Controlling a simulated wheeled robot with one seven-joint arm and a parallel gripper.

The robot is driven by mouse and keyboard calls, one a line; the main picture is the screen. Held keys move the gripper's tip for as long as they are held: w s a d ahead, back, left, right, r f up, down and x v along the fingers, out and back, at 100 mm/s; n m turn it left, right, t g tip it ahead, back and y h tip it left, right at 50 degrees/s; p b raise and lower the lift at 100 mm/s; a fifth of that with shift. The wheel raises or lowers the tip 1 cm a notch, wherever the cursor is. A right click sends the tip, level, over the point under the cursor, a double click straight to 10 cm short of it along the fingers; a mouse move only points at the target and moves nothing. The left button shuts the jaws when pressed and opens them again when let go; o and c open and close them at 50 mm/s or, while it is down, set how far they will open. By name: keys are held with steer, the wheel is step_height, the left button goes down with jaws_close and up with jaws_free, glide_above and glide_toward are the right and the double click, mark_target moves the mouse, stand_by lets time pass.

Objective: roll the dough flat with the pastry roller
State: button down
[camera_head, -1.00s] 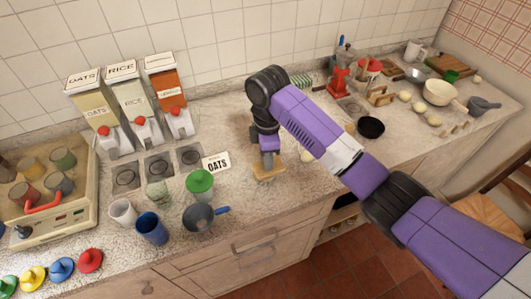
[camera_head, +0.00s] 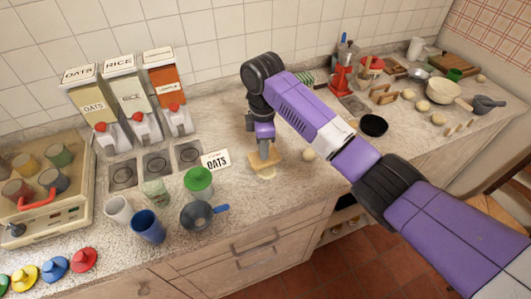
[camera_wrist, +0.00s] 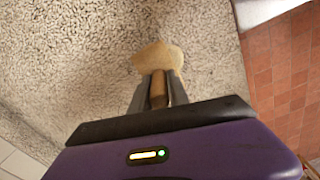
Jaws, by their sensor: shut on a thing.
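My gripper (camera_head: 264,150) points down at the counter and is shut on the pastry roller (camera_head: 256,160), a light wooden tool. In the wrist view the roller's brown handle (camera_wrist: 158,88) stands between the two fingers. A wider tan shape (camera_wrist: 152,57) lies just beyond the fingertips there; I cannot clearly part roller head from dough in it. A pale flattened patch of dough (camera_head: 267,175) shows at the near edge of the roller on the counter. The roller hides part of it, and I cannot tell whether they touch.
A pale dough ball (camera_head: 309,154) sits right of my gripper. The OATS card (camera_head: 215,160), green-lidded jar (camera_head: 199,183) and blue-handled pot (camera_head: 200,216) stand left. A black bowl (camera_head: 374,125) is farther right. The counter's front edge is close; bare counter lies around the roller.

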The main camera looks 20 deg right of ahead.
steer(key=shift+w+f, duration=0.15)
steer(key=shift+f, duration=0.1)
steer(key=s+p, duration=0.2)
steer(key=shift+s+r+p, duration=0.1)
steer(key=shift+s+p, duration=0.1)
steer(key=shift+p, duration=0.2)
steer(key=shift+s+r, duration=0.15)
steer(key=shift+s, duration=1.05)
step_height(320, 180, up, 7)
stand_by(0.7)
